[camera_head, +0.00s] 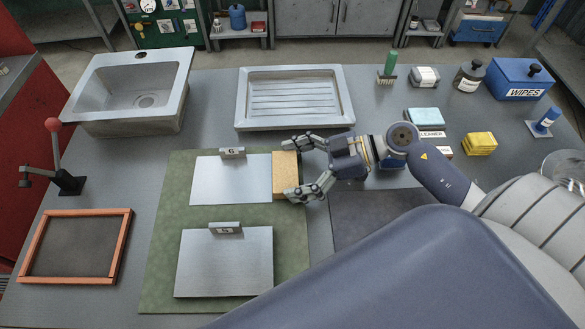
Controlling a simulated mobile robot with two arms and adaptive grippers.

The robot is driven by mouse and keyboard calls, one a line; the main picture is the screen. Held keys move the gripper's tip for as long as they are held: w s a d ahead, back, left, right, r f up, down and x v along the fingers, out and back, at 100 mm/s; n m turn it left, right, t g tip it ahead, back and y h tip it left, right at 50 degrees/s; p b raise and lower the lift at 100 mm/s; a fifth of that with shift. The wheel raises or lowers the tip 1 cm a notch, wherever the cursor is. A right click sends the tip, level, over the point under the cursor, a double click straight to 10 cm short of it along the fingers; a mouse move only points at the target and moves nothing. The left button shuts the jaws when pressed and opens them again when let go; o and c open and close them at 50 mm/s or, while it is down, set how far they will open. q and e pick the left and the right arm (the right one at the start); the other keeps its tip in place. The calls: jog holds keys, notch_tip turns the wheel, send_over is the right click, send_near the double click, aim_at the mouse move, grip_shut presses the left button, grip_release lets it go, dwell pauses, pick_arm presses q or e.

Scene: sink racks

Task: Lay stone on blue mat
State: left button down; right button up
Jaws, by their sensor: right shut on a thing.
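The stone is a tan rectangular block (284,182) at the right edge of the upper metal plate (228,185), over the green mat (165,230). My right gripper (293,170) reaches in from the right and is shut on the stone, with one finger at its far end and one at its near end. I cannot tell whether the stone touches the plate or mat below. A dark slate mat (350,215), perhaps the blue mat, lies right of the green mat; my right arm hides much of it. My left gripper is out of view.
A lower metal plate (225,270) lies on the green mat. A sink (135,90), a ribbed tray (296,97), and a wooden frame (75,247) stand around it. Yellow sponges (480,143), a light blue block (425,117) and a blue wipes box (518,80) are at right.

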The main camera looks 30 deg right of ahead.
jog(key=shift+f, duration=0.1)
jog(key=o, duration=1.1)
jog(key=shift+s+f, duration=0.1)
jog(key=shift+f, duration=0.1)
